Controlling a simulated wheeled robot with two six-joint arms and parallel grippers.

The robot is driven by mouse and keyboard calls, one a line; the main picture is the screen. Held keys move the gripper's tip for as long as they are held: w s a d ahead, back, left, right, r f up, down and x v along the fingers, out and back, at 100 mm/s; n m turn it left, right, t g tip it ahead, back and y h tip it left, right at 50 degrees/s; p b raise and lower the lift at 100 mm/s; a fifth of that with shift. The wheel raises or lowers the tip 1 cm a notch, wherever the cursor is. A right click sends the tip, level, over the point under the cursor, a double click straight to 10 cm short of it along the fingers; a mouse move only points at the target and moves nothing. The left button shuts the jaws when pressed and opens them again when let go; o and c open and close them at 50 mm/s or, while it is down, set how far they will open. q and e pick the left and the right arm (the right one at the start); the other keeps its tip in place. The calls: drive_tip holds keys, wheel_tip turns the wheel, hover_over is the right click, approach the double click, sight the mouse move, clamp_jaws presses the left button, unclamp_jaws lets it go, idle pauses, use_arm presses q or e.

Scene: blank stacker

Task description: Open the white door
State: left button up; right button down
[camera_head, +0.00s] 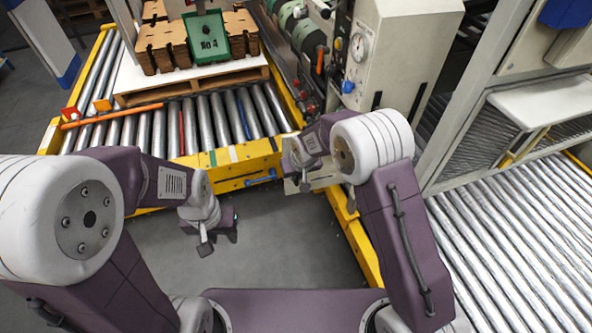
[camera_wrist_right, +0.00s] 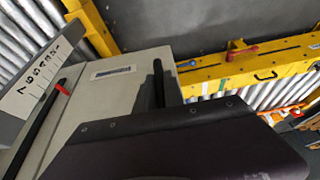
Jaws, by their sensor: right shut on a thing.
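A pale off-white panel (camera_wrist_right: 95,108) with a barcode label fills the middle of the right wrist view; I take it for the white door, but cannot be sure. In the head view a small pale plate (camera_head: 325,177) shows beside my right gripper (camera_head: 303,180), at the yellow frame's corner. In the right wrist view the dark fingers of this gripper (camera_wrist_right: 172,82) are shut at the panel's right edge. Part of the panel is hidden by the gripper body. My left gripper (camera_head: 218,240) hangs open and empty over the grey floor.
A pale machine cabinet (camera_head: 405,45) with a round gauge stands at the back. More rollers (camera_head: 520,230) lie to the right. Grey floor (camera_head: 280,240) between the yellow frames is clear.

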drive_tip(key=shift+w+a, duration=0.15)
drive_tip(key=shift+w, duration=0.15)
drive_tip(key=c, duration=1.9)
unclamp_jaws()
drive_tip(key=o, duration=0.4)
drive_tip(key=shift+o, duration=0.2)
drive_tip(key=p+v, duration=0.3)
drive_tip(key=v, duration=0.6)
